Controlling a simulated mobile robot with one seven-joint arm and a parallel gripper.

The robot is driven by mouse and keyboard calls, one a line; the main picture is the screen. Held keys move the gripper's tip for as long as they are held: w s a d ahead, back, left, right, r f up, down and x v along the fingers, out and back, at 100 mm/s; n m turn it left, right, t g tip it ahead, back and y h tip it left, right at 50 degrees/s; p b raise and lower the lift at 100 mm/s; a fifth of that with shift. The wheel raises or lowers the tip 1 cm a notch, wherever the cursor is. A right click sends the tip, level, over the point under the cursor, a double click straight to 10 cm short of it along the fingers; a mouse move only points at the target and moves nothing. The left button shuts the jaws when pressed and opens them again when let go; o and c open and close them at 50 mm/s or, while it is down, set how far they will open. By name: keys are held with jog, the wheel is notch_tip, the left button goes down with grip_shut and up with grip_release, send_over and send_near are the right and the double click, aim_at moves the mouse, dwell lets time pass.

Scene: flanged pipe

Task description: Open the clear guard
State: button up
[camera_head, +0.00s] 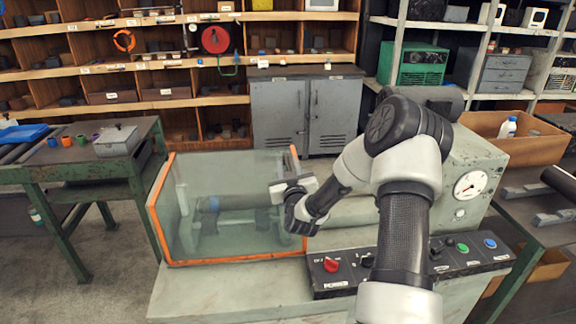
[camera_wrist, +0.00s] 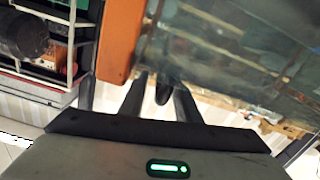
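The clear guard (camera_head: 240,228) is a see-through box with orange edging on the grey-green machine in the head view. It looks closed over a horizontal pipe (camera_head: 235,202). My gripper (camera_head: 290,187) is at the guard's right side, by the upright orange edge; its fingertips are hard to make out there. In the wrist view, the orange edge (camera_wrist: 120,40) and clear panel (camera_wrist: 230,50) lie just past my gripper (camera_wrist: 161,92). Two dark fingers stand apart with a dark rounded piece between them. I cannot tell whether they touch it.
A control panel (camera_head: 410,264) with a red knob (camera_head: 331,264) and coloured buttons is at the machine's front right. A gauge (camera_head: 469,185) sits on the housing. A green workbench (camera_head: 85,172) stands left, with open floor between. Shelves and a grey cabinet (camera_head: 305,108) are behind.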

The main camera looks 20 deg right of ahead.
grip_shut()
